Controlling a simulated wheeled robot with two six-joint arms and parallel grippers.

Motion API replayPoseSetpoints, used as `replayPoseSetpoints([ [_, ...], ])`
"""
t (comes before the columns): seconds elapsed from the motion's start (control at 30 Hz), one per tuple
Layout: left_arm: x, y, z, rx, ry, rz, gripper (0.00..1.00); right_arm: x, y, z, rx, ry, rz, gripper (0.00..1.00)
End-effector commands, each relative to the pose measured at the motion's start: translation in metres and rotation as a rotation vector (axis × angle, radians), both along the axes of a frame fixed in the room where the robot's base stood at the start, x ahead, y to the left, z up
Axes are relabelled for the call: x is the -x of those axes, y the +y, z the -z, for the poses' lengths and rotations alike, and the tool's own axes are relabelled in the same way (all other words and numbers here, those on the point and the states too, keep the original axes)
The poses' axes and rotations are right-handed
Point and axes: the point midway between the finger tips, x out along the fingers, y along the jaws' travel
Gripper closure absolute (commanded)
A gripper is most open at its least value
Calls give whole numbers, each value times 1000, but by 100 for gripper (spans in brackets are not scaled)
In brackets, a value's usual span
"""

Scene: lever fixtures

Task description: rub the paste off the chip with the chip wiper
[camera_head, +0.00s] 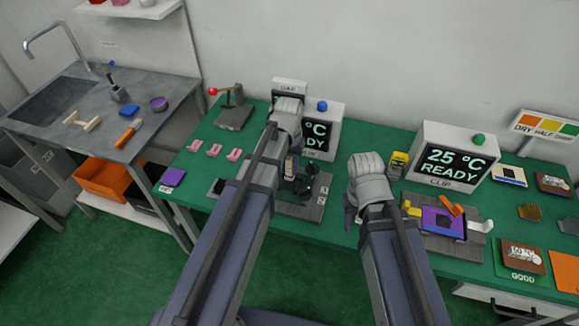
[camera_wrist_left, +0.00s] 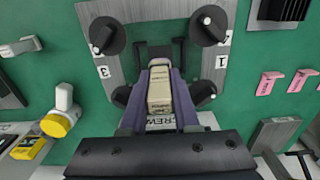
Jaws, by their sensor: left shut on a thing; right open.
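My left gripper (camera_head: 293,172) is shut on a pale beige block, which I take to be the chip wiper (camera_wrist_left: 160,92). It is over the grey fixture plate (camera_head: 300,210) with black knobs (camera_wrist_left: 107,36); the wrist view shows part of a "SCREW" label below the block. I cannot tell whether the block touches anything beneath it. No chip or paste is clearly visible there; the gripper and block cover the fixture's middle.
Display boxes reading "READY" (camera_head: 455,157) stand behind the fixtures. Pink clips (camera_head: 214,150) and a red-tipped lever fixture (camera_head: 233,108) are at the left. Green table shows between the fixtures.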

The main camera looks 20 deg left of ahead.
Motion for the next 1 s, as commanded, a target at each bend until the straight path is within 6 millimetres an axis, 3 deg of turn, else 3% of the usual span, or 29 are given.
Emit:
replayPoseSetpoints([
  [0.03,0,0,-10,0,0,0,100,0,0,-10,0,0,0,50],
  [0.5,0,1,-52,-1,0,0,100,0,0,-52,0,0,0,50],
  [1.0,0,1,-51,-1,0,0,100,0,0,-51,0,0,0,50],
])
